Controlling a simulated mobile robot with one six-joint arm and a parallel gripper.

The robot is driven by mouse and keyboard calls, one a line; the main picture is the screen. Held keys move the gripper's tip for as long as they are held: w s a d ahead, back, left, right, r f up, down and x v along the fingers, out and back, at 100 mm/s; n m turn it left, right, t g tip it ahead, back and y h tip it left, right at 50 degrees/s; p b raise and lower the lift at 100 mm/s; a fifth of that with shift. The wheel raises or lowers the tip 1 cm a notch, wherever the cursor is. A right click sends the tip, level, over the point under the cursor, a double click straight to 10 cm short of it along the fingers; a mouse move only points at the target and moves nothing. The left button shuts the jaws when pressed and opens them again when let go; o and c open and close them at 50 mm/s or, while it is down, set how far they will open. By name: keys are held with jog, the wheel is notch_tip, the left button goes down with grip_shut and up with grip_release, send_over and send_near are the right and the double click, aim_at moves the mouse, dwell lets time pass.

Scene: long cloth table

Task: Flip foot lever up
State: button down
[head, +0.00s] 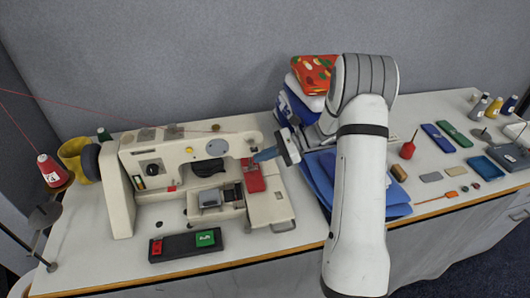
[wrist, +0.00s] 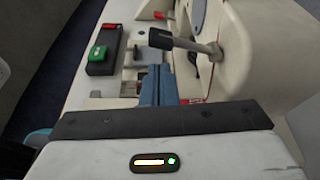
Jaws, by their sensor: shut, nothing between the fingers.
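The cream sewing machine (head: 195,152) stands on the left part of the table. In the wrist view, a lever with a dark grip (wrist: 160,39) and a metal rod joins the machine's head (wrist: 238,45); I take it to be the foot lever. It sticks out to the left in that picture. My gripper (head: 264,155) is at the right end of the machine, just by a red part (head: 254,178). Its blue fingers (wrist: 157,85) are shut and empty, with their tips just below the lever in the wrist view. I cannot tell whether they touch it. The lever is not clear in the head view.
A black switch box (head: 186,246) with red and green buttons lies in front of the machine. A red thread spool (head: 50,170) stands at the left. Folded cloths (head: 318,78) are stacked behind my arm. Small tools and bottles cover the right side.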

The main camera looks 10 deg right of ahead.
jog(key=shift+r+p, duration=0.55)
jog(key=shift+r, duration=0.25)
jog(key=w+p+v, duration=0.1)
jog(key=p+v, duration=0.1)
jog(key=v, duration=0.8)
jog(key=shift+p, duration=0.35)
jog(key=shift+w, duration=0.1)
